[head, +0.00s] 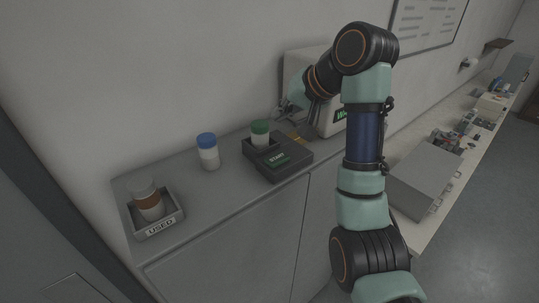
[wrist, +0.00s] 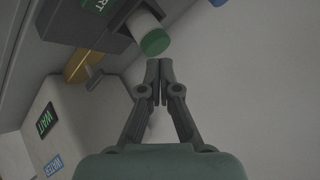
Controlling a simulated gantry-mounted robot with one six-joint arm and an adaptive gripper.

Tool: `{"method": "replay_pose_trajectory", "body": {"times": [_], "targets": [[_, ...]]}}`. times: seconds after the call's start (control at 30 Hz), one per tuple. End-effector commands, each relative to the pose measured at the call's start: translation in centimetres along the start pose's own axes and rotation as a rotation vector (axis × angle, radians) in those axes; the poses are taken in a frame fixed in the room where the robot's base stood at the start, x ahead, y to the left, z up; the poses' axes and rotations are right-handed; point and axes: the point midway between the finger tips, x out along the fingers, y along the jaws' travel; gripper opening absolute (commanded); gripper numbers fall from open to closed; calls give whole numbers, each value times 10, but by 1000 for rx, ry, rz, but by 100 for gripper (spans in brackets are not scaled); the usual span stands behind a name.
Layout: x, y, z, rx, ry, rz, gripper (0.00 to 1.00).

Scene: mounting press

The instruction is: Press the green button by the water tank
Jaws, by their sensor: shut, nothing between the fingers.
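A white machine (head: 297,68) stands against the wall, partly hidden by my arm. In the wrist view it carries a green WAIT panel (wrist: 43,120) and a blue WATER label (wrist: 53,164). A dark box with a green START plate (head: 277,160) sits in front of it; the plate is partly cut off in the wrist view (wrist: 98,4). I cannot tell for certain which green part is the button. My gripper (wrist: 159,64) is shut and empty, with its tips near the green cap (wrist: 155,42) in the wrist view; it is small in the head view (head: 283,108).
A green-capped jar (head: 260,134) stands in the dark box. A blue-capped jar (head: 208,152) stands left of it on the grey counter (head: 190,188). A USED tray (head: 177,217) holds a brown-banded jar (head: 149,202). A brass-coloured part (wrist: 84,65) lies between box and machine.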

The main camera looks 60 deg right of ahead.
Motion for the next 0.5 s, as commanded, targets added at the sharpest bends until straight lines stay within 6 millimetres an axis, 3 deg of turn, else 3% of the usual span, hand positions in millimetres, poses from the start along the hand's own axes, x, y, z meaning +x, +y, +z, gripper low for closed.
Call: {"method": "replay_pose_trajectory", "body": {"times": [0.27,0.5], "targets": [[3,1,2,-1,1,0,0],[19,13,14,-2,1,0,0]]}}
